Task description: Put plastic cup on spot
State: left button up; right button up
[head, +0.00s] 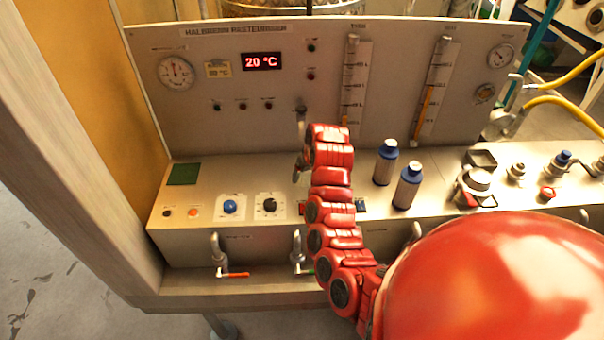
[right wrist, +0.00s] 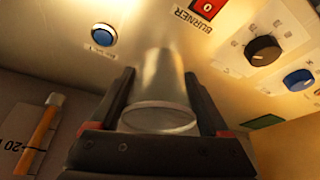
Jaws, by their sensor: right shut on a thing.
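A clear, see-through plastic cup (right wrist: 160,116) sits between the two black fingers of my right gripper (right wrist: 160,78) in the right wrist view. The fingers are shut on its sides, and its round end faces the camera. In the head view my red right arm reaches up over the steel console, and its wrist hides most of the gripper and cup. A dark green square spot (head: 184,174) lies on the console top at the left. It also shows in the right wrist view (right wrist: 262,121), to the right of the cup. My left gripper is not in view.
Two blue-capped bottles (head: 386,162) (head: 408,185) stand right of my arm. The upright panel (head: 220,130) rises behind.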

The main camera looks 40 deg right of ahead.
jog(key=shift+w+d+f+p, duration=0.1)
jog(key=shift+w+f+p, duration=0.1)
jog(key=shift+w, duration=0.25)
jog(key=shift+w+d+f+p, duration=0.1)
jog(key=shift+w+p, duration=0.05)
jog(key=shift+w, duration=0.25)
jog(key=shift+w+d+f+p, duration=0.1)
jog(key=shift+w+f+p, duration=0.4)
jog(key=shift+w+f, duration=0.4)
jog(key=shift+f, duration=0.05)
